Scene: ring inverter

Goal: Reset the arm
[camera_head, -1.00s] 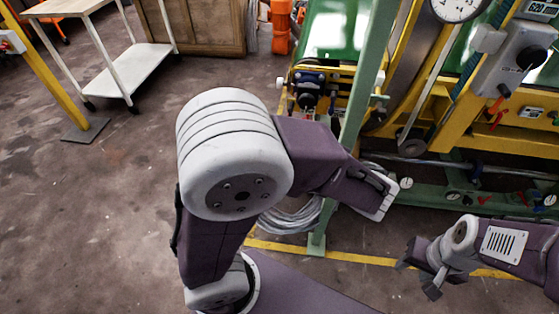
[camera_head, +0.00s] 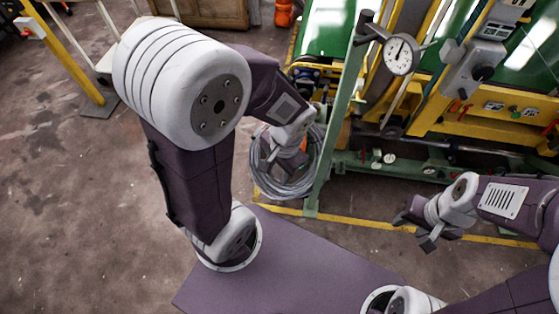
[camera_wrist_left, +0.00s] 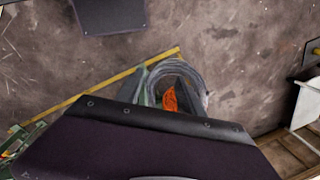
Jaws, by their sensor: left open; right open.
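My left arm rises from my base in the head view. Its forearm bends right, and its wrist and gripper (camera_head: 291,163) point down in front of a coil of grey cable. The left gripper is open and I see nothing held in it; its fingers are small and partly hard to tell from the cable. My right gripper (camera_head: 416,226) comes in from the right, open and empty, over the floor near the yellow line. In the left wrist view a dark purple part of mine fills the bottom and hides much of the scene.
The cable coil (camera_head: 264,181) hangs by a green post (camera_head: 335,130); it also shows in the left wrist view (camera_wrist_left: 188,72). A dial gauge (camera_head: 399,55) is at the post's top. Yellow-green machinery (camera_head: 470,125) stands behind. The floor at left (camera_head: 70,210) is clear.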

